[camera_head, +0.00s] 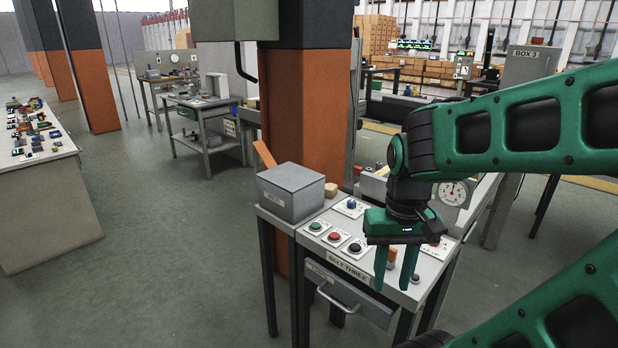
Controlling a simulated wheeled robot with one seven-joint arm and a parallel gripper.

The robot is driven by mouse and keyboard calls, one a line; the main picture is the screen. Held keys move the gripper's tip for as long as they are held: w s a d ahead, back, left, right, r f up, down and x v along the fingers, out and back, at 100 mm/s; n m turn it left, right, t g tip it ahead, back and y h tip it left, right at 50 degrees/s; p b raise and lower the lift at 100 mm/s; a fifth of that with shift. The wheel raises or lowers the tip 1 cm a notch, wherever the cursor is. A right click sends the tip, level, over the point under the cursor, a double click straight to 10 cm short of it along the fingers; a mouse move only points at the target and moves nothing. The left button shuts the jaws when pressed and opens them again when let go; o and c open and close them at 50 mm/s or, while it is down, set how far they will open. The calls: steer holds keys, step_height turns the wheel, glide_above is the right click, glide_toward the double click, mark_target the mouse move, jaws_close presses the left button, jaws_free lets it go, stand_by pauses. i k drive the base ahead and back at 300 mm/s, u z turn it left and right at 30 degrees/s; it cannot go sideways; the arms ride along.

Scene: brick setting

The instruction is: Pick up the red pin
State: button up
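My green gripper (394,278) hangs over the right part of the belt control desk (318,245), fingers pointing down and apart. A small orange-red upright piece (391,256) shows between the fingers. I cannot tell whether it touches either one. It may be the red pin, but it is too small to be sure. A round red button (334,237) sits on a white plate on the desk, left of the gripper. The gripper and wrist hide part of the desk's right side.
A grey lidded box (291,192) stands at the desk's left end. Green (315,227), black (356,247) and blue (351,203) buttons sit on the desk. A dial gauge (453,193) is behind the wrist. An orange pillar (300,110) rises behind.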

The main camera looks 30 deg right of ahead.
mark_target(357, 169)
steer(key=u, duration=1.2)
steer(key=i, duration=2.75)
steer(key=z, duration=3.35)
